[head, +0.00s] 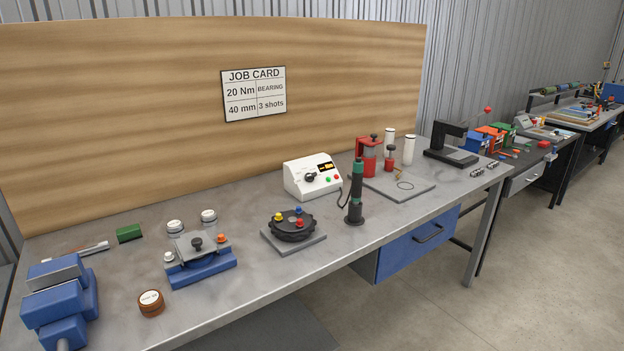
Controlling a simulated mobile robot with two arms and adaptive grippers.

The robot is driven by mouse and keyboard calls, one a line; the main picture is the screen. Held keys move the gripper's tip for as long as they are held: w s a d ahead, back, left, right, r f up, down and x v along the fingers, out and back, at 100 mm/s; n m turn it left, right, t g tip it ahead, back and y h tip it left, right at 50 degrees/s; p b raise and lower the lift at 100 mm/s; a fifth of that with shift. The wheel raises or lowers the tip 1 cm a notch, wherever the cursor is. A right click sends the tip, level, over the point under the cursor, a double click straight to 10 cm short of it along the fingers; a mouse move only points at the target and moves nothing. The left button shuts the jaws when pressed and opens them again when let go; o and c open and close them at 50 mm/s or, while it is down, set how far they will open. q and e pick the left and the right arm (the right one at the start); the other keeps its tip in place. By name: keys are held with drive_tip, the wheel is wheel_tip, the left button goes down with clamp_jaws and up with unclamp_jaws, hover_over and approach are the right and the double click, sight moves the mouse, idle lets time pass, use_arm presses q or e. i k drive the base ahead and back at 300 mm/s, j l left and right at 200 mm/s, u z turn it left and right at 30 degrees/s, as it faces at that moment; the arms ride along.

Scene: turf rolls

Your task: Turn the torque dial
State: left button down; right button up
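In the head view a white controller box (298,178) stands on the grey workbench against the wooden back panel. A dark round dial (310,177) sits on its sloped front, with a small lit display (325,167) to the right of it. A green and a red button are below the display. The dial's exact setting is too small to read. A job card (253,93) on the panel reads 20 Nm, bearing, 40 mm, 3 shots. Neither of my grippers is in view.
A dark and green upright tool (355,194) with a cable stands right of the box. A round black fixture (292,229) with coloured knobs is in front. A blue vise (58,300) is at the left, a red press (369,153) behind right. The bench's front strip is mostly clear.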

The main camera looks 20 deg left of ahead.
sight(309, 177)
drive_tip(key=i+l, duration=0.2)
drive_tip(key=l, duration=0.15)
drive_tip(key=i+l+u, duration=0.1)
drive_tip(key=l, duration=0.25)
drive_tip(key=i+l+u, duration=0.1)
drive_tip(key=l, duration=0.25)
drive_tip(key=i+l, duration=0.25)
drive_tip(key=l, duration=0.15)
drive_tip(key=i+l+u, duration=0.1)
drive_tip(key=l, duration=0.25)
drive_tip(key=i, duration=0.1)
